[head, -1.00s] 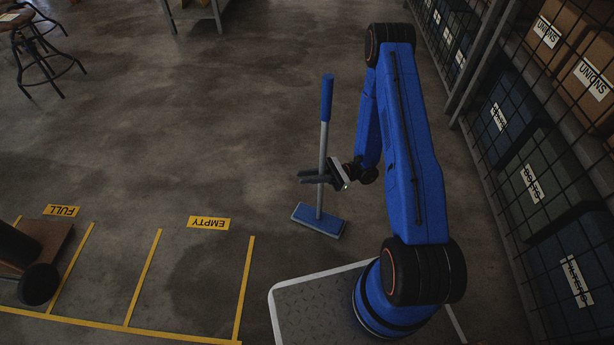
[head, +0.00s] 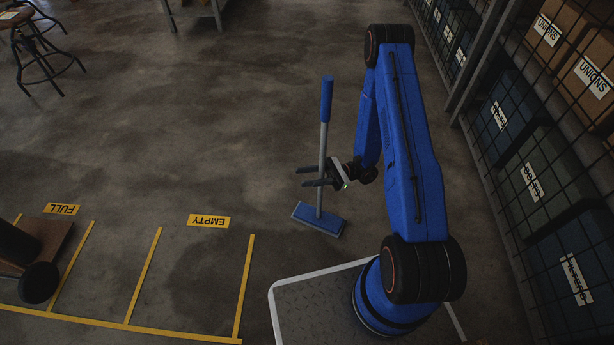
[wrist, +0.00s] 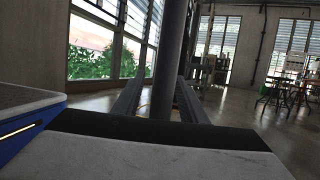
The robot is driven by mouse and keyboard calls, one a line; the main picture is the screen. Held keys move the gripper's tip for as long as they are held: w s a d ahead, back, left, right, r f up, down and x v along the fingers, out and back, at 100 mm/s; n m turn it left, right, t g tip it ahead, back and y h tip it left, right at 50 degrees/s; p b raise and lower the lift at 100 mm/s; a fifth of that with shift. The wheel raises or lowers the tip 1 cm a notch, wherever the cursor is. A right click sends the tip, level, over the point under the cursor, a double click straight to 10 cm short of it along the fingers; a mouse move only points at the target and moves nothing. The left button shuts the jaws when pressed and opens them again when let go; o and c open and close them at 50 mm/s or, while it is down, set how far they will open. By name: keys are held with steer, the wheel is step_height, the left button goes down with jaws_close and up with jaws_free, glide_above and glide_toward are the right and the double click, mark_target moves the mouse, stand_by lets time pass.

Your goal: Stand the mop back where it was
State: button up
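The mop has a blue grip (head: 327,99), a grey shaft and a flat blue head (head: 319,219). It stands upright, with its head flat on the concrete floor. My gripper (head: 312,176) is at the lower half of the shaft, its two fingers apart on either side of it. In the wrist view the shaft (wrist: 171,60) rises between the spread fingers (wrist: 158,103). A gap shows at the left of the shaft; I cannot tell whether the right finger touches it. The mop head is hidden in the wrist view.
Mesh-fronted shelving (head: 540,160) with labelled bins runs along the right. Yellow floor lines mark bays with FULL (head: 62,209) and EMPTY (head: 208,221) labels at lower left. A stool (head: 40,55) stands at upper left. The floor around the mop is clear.

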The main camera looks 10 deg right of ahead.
steer(key=shift+d, duration=0.1)
steer(key=v, duration=1.7)
steer(key=shift+f, duration=0.2)
steer(key=shift+d, duration=0.1)
steer(key=s+a+r+n+g+h, duration=0.25)
steer(key=r+n+h, duration=0.3)
steer(key=r, duration=0.75)
steer(key=s+a+r+n+g+h, duration=0.25)
steer(key=s+r+n+h, duration=0.35)
steer(key=r, duration=0.8)
steer(key=s+d+r+n+t+h, duration=0.1)
steer(key=s+r+n+t+h, duration=0.4)
steer(key=s+r+t+h, duration=0.4)
steer(key=shift+s+r+t+h, duration=0.35)
steer(key=shift+s+r+t, duration=1.15)
steer(key=shift+s+r, duration=2.4)
steer(key=shift+w+r, duration=0.35)
